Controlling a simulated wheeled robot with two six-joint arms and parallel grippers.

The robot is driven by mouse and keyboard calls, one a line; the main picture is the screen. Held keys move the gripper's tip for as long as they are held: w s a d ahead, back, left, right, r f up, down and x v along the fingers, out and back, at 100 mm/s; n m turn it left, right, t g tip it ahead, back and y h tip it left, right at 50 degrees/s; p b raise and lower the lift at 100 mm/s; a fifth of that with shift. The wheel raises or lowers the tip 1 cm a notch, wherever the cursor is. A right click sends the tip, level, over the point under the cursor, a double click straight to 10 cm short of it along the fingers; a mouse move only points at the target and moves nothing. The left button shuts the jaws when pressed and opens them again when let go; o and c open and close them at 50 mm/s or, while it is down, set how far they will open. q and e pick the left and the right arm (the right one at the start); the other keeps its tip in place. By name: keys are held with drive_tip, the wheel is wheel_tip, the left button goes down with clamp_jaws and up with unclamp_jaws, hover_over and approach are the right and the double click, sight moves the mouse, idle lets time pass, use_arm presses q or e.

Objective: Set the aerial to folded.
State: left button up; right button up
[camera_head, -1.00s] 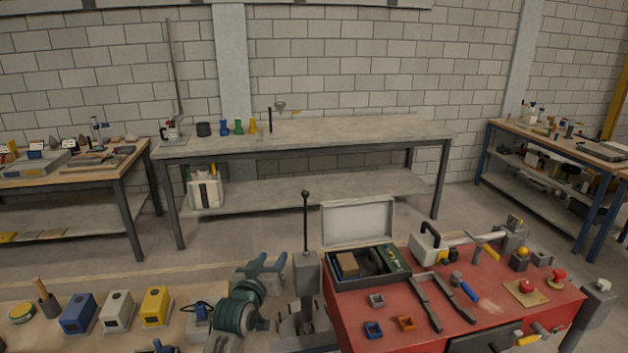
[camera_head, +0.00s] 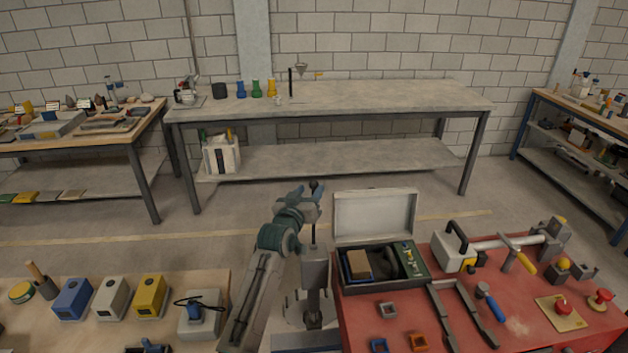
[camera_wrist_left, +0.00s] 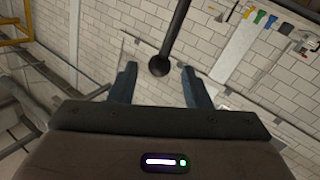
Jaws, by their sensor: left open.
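The aerial appears to be the thin dark upright rod (camera_head: 313,232) with a black ball tip (camera_head: 314,185); it rises from a grey post (camera_head: 314,275) left of the red table. My left gripper (camera_head: 308,191) is open at the height of the ball tip, its blue-green fingers close about it. In the left wrist view the ball (camera_wrist_left: 159,66) shows between the two spread fingers of my gripper (camera_wrist_left: 160,78), with a gap on each side. The rod runs away from it toward the top. Whether any finger touches it is hard to tell. My right gripper is not in view.
An open case (camera_head: 378,262) and several tools lie on the red table (camera_head: 440,335) right of the post. A wooden table (camera_head: 70,335) with coloured boxes is at left. A long grey workbench (camera_head: 360,100) stands behind, with clear floor before it.

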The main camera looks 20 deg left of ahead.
sight(312, 187)
use_arm(q)
drive_tip(key=w, duration=0.2)
drive_tip(key=shift+w+p, duration=0.3)
drive_tip(key=shift+w+d, duration=0.1)
drive_tip(key=shift+w, duration=0.5)
clamp_jaws()
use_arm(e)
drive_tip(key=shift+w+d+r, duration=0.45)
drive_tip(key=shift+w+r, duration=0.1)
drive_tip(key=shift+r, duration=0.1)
